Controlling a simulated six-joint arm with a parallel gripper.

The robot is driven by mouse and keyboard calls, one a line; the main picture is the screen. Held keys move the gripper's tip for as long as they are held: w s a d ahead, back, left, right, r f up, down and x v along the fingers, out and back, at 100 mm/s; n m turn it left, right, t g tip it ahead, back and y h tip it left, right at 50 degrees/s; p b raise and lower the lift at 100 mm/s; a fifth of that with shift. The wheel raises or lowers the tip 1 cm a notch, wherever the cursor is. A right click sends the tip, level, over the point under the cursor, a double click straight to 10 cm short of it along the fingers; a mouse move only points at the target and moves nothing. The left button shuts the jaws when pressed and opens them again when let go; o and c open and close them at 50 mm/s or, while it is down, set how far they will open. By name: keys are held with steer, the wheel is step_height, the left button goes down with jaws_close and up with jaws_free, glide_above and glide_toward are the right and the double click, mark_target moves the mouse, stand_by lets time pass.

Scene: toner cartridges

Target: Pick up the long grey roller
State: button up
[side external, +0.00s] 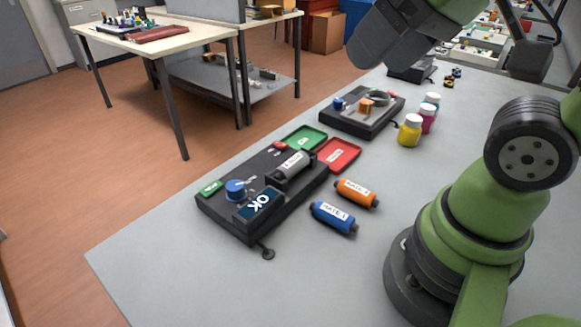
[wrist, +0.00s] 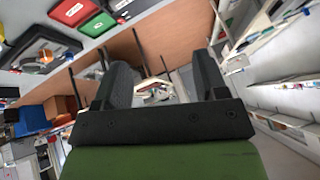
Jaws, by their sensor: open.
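The long grey roller (side external: 293,166) appears to be the grey cylinder with a white label lying in the black station (side external: 280,208) in the side external view. I cannot make it out in the wrist view. My gripper (wrist: 163,78) shows in the wrist view with its two dark fingers spread apart and nothing between them. In the side external view my arm rises at the right and its upper part reaches the top edge, well above and away from the roller. The fingertips are not clear there.
An orange cartridge (side external: 357,193) and a blue cartridge (side external: 333,217) lie right of the station. Green (side external: 305,138) and red (side external: 339,153) trays sit behind it. A second black station (side external: 362,120) and a yellow bottle (side external: 410,131) stand farther back.

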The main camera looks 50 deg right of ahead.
steer(key=w+d+f+n+g+h, duration=0.1)
steer(key=w+d+f+n+g, duration=0.15)
steer(key=w+n, duration=0.45)
steer(key=n+g+h, duration=0.2)
steer(key=n+g, duration=0.2)
steer(key=n, duration=0.9)
glide_toward(292, 160)
steer(key=shift+a, duration=0.15)
steer(key=shift+n, duration=0.3)
steer(key=f, duration=0.4)
steer(key=shift+d+f, duration=0.3)
steer(key=f, duration=0.5)
steer(key=shift+d+f, duration=0.3)
steer(key=shift+f, duration=0.1)
steer(key=c, duration=1)
